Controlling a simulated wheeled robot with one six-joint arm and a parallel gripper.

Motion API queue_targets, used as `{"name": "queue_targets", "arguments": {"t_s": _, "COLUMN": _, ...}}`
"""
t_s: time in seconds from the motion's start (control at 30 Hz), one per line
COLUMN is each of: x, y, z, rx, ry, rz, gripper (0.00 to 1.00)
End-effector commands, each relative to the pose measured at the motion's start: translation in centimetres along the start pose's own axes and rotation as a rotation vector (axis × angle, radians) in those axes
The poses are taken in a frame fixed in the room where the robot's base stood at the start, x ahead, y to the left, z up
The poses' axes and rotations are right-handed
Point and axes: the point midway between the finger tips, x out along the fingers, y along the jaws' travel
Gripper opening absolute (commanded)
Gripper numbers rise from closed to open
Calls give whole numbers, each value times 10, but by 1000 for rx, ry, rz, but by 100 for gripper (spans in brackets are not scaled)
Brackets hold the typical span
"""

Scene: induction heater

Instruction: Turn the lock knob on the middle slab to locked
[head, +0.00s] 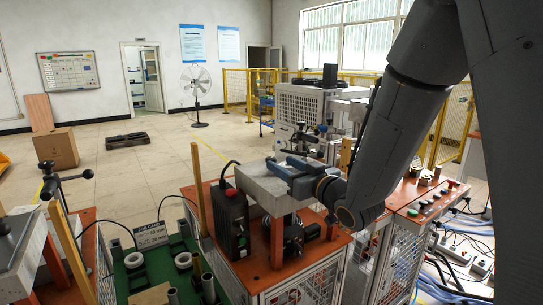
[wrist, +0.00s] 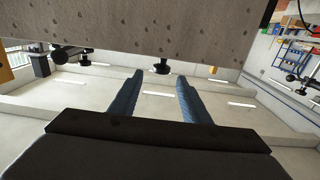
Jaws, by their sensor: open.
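The middle slab (head: 262,186) is a thick grey block on an orange-topped machine in the head view. In the wrist view, which looks upside down, the slab (wrist: 150,28) spans the top. A dark knob (wrist: 162,66) sticks out from the slab's edge, roughly in line with the gap between my fingertips. I cannot read its lock position. My gripper (head: 284,166) is at the slab's upper face in the head view. Its two blue fingers are apart and empty in the wrist view (wrist: 160,78). Contact with the knob cannot be told. The knob is hidden in the head view.
A black control box (head: 232,222) stands left of the slab. A wooden post (head: 198,188) rises beside it. Another dark fitting (wrist: 65,54) sits left of the knob in the wrist view. A green-topped bench (head: 125,285) is at the front left. The floor behind is mostly clear.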

Motion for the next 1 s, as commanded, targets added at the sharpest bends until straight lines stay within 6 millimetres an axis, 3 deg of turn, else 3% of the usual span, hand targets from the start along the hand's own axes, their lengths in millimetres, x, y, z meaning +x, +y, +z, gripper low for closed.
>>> {"name": "queue_targets", "arguments": {"t_s": 0.4, "x": 58, "y": -1, "z": -1, "rx": 0, "ry": 0, "rz": -1, "gripper": 43}}
{"name": "queue_targets", "arguments": {"t_s": 0.8, "x": 66, "y": 0, "z": 0, "rx": 0, "ry": 0, "rz": 0, "gripper": 43}}
{"name": "queue_targets", "arguments": {"t_s": 1.0, "x": 66, "y": 0, "z": 0, "rx": 0, "ry": -1, "rz": 0, "gripper": 9}}
